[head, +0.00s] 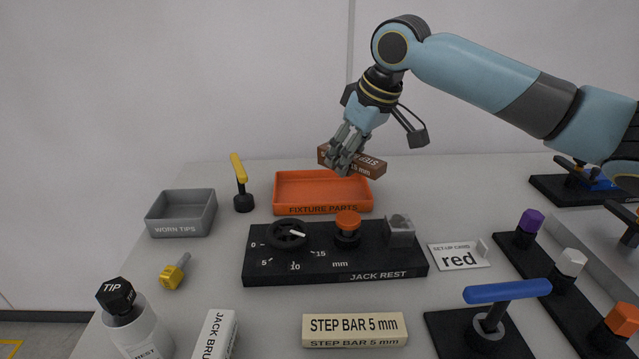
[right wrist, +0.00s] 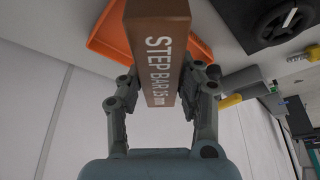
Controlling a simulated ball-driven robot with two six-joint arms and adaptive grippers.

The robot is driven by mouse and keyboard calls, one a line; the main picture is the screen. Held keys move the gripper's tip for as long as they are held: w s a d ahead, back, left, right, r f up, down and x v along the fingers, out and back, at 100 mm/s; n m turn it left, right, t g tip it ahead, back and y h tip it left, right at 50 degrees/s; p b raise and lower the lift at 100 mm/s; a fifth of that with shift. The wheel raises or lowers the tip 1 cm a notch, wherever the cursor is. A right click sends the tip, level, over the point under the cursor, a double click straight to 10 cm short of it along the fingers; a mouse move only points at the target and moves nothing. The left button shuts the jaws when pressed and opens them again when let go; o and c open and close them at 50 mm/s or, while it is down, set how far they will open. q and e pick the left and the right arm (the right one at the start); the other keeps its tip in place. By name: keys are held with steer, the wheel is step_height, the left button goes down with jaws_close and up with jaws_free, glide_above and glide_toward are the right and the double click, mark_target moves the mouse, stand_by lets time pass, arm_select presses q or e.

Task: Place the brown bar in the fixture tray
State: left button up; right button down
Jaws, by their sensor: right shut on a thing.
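The brown bar (head: 372,164), marked step bar 15 mm, is in my right gripper (head: 345,158). The gripper is shut on it and holds it above the orange fixture tray (head: 291,209), near the tray's back right part. In the right wrist view the brown bar (right wrist: 158,55) sits between both fingers of the right gripper (right wrist: 160,100). Part of the orange tray (right wrist: 104,38) shows behind it there. The tray is labelled fixture parts, and what I see of its inside is empty. My left gripper is not in view.
A black jack rest (head: 335,268) with a dial and an orange knob stands in front of the tray. A grey worn tips tray (head: 181,230) and a yellow-handled tool (head: 240,180) are left of it. A cream step bar 5 mm (head: 354,325) lies at the front.

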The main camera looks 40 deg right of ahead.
glide_above(314, 191)
steer(key=s, duration=0.1)
step_height(314, 191, down, 5)
steer(key=shift+s+r+b, duration=0.15)
steer(key=shift+r+b, duration=0.05)
steer(key=shift+b, duration=0.25)
steer(key=shift+f, duration=2.1)
steer(key=c, duration=0.9)
jaws_free()
steer(key=shift+f, duration=0.1)
steer(key=p+v, duration=0.1)
steer(key=v, duration=1.1)
